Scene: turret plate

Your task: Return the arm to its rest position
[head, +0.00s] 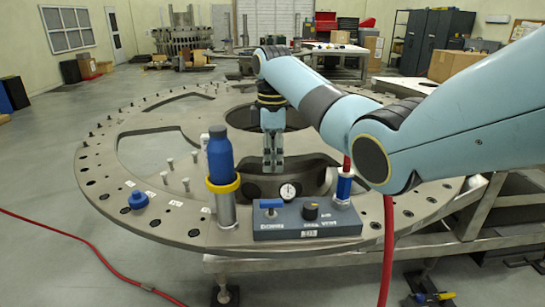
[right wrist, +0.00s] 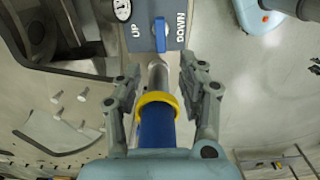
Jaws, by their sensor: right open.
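My right arm comes in from the right in the head view, over the turret plate (head: 105,165). My right gripper (head: 272,165) points down, open, with nothing between its fingers in that view. It stands to the right of the upright blue cylinder (head: 220,158), which sits in a yellow ring on a metal post. In the right wrist view, both fingers of the gripper (right wrist: 158,75) are spread, and the blue cylinder (right wrist: 157,128) and its yellow ring appear between them without visible contact. My left gripper is not in view.
A grey control box (head: 300,222) with a gauge, blue lever and black knob stands at the plate's front. A blue-and-white cylinder (head: 343,187) stands at its right end. A red hose (head: 388,245) hangs by my arm. Small pegs and a blue knob (head: 138,200) lie left.

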